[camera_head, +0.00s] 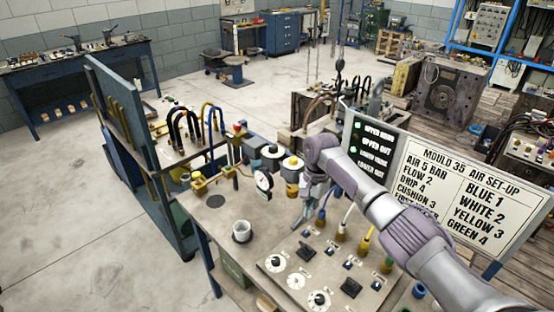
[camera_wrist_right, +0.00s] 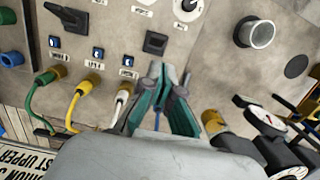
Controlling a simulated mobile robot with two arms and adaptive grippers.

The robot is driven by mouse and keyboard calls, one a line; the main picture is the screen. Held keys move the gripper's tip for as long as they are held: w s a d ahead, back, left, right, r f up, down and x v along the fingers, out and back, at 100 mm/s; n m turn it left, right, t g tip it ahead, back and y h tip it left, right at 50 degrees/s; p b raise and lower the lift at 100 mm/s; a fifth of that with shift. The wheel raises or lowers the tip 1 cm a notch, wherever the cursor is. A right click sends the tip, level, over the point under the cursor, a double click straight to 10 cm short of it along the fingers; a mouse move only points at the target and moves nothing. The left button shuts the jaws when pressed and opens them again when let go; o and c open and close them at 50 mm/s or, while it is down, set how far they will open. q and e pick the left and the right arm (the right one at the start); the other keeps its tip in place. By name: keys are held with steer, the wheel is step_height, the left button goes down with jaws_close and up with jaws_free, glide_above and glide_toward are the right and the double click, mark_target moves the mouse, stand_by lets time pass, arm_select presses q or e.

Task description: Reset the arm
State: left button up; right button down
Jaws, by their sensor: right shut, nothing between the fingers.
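My right arm (camera_head: 395,215) reaches in from the lower right over the bench. Its right gripper (camera_head: 304,215) points down above the bench top, behind the control panel. In the wrist view the right gripper (camera_wrist_right: 170,78) has its green-lined fingers together, with nothing between them. The blue hose and plug lie close behind the fingers in that view; whether they touch cannot be told. My left gripper is in neither view.
The bench carries a control panel (camera_head: 325,280) with knobs and coloured hoses, a grey cup (camera_head: 241,232), a gauge (camera_head: 264,184) and valve fittings. A set-up sign (camera_head: 462,195) stands at the right. Open floor (camera_head: 75,220) lies left.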

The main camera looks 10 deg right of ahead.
steer(key=s+a+f+n+t+y, duration=0.1)
steer(key=s+a+f+n, duration=0.45)
steer(key=s, duration=0.35)
steer(key=s+a+f+n, duration=0.4)
steer(key=s+a+f, duration=0.2)
steer(key=s, duration=0.3)
steer(key=s+d+r+n+t+h, duration=0.1)
steer(key=s+d+r+n+t, duration=0.2)
steer(key=s, duration=0.7)
steer(key=s+d+r+n+h, duration=0.15)
steer(key=s+d+r, duration=0.25)
steer(key=s, duration=0.6)
step_height(320, 180, down, 34)
steer(key=r+g+b, duration=0.1)
steer(key=b, duration=0.7)
steer(key=s+d+f+b, duration=0.1)
steer(key=s+f+b, duration=0.2)
steer(key=s+f, duration=0.6)
steer(key=s+d+f+g+b, duration=0.1)
steer(key=s+d+f+b, duration=0.1)
steer(key=s+f, duration=0.6)
step_height(320, 180, down, 7)
steer(key=shift+s+r+b, duration=0.1)
steer(key=shift+s+b, duration=0.3)
steer(key=shift+b, duration=0.35)
